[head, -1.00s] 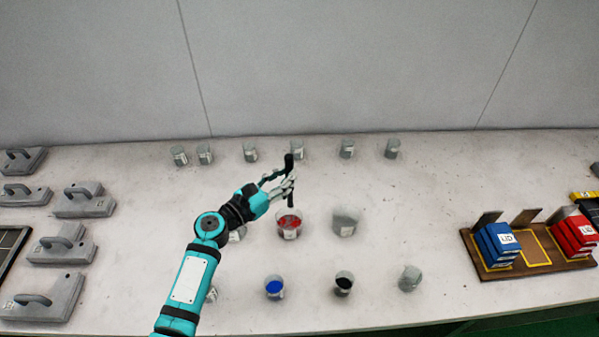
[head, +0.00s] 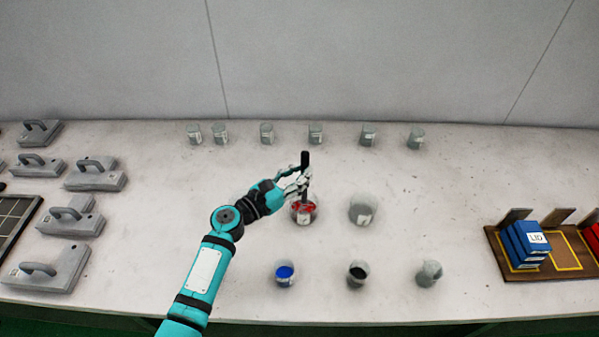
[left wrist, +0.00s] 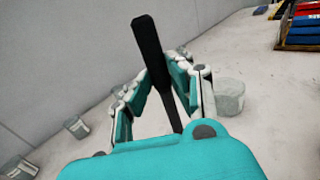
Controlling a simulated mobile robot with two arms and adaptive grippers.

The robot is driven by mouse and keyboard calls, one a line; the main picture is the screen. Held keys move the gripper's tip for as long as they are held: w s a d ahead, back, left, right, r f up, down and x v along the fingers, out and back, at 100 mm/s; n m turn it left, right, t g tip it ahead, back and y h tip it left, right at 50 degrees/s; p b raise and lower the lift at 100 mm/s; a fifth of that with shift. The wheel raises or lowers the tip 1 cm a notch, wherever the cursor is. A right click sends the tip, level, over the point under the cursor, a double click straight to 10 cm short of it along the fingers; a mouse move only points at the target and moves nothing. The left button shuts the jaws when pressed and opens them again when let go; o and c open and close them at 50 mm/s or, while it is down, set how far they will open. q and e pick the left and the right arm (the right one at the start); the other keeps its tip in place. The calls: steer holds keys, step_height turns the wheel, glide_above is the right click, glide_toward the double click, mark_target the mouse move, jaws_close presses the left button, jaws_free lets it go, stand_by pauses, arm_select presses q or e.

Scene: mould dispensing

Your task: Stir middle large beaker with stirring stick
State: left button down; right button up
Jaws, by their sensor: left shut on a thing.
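The middle large beaker (head: 304,217) stands on the table and holds red contents. My left gripper (head: 299,184) is above it, shut on the black stirring stick (head: 305,160). The stick is near upright, and its lower part reaches down to the beaker's mouth; its tip is hidden, so I cannot tell how deep it is. In the left wrist view the stick (left wrist: 149,50) passes between the fingers of my left gripper (left wrist: 165,92). A grey large beaker (head: 362,211) stands to the right of the middle one. My right gripper is not in view.
Small beakers (head: 266,134) line the back. In front stand a blue-filled cup (head: 285,274), a dark-filled cup (head: 357,274) and a grey cup (head: 428,273). Grey moulds (head: 95,175) are at left, a wooden rack (head: 505,262) with blue blocks at right.

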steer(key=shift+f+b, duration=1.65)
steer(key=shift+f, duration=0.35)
